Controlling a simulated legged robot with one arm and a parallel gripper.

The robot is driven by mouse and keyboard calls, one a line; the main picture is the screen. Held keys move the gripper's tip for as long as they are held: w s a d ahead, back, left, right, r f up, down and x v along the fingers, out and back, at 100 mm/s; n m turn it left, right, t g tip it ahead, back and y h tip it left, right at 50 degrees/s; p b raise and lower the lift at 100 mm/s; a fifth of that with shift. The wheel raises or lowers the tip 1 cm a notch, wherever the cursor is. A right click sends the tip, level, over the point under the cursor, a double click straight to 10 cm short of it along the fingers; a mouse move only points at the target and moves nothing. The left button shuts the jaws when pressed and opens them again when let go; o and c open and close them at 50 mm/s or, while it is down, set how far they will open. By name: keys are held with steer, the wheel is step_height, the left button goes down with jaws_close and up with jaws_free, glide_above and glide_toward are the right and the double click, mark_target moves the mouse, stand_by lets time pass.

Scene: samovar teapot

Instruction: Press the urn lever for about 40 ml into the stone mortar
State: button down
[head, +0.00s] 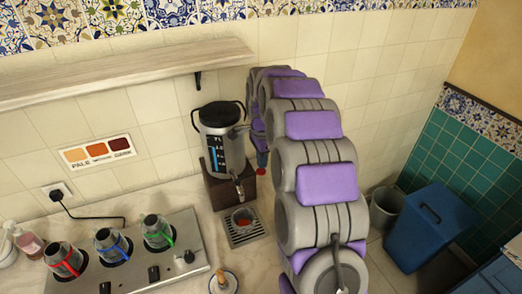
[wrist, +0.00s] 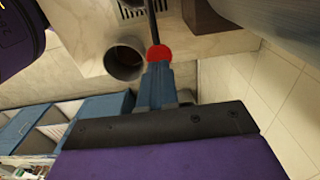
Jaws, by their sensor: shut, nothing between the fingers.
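The urn (head: 222,140) stands on a dark wooden block against the tiled wall, its spout facing the counter's front. Its lever ends in a red knob (head: 261,171) on the urn's right side; the wrist view shows this red knob (wrist: 159,53) on a dark rod. My gripper (head: 262,157) is shut and empty. In the wrist view its fingertips (wrist: 157,68) overlap the knob; I cannot tell whether they touch. A small dark vessel with a reddish inside (head: 243,221) sits under the spout, perhaps the stone mortar; its material and fill level are unclear.
The vessel stands on a drip tray (head: 235,240). A steel panel (head: 130,278) with several small pots is at left. A small pale item (head: 222,284) is at the front edge. A shelf (head: 120,75) hangs above. Bins (head: 430,228) stand right of the counter.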

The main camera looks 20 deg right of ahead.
mark_target(262, 170)
steer(key=shift+f, duration=0.85)
steer(key=shift+a+f, duration=0.1)
steer(key=shift+f, duration=0.05)
steer(key=shift+d+f+y+p, duration=0.3)
steer(key=shift+f+y+p, duration=0.25)
steer(key=shift+y+p, duration=0.55)
steer(key=shift+d+f+y+p, duration=0.2)
steer(key=shift+f+y+p, duration=0.3)
steer(key=shift+p, duration=0.1)
steer(key=shift+d+f+y+p, duration=0.15)
steer(key=shift+f+y+p, duration=0.3)
steer(key=shift+p, duration=0.15)
steer(key=shift+f+b, duration=0.1)
steer(key=shift+b, duration=0.2)
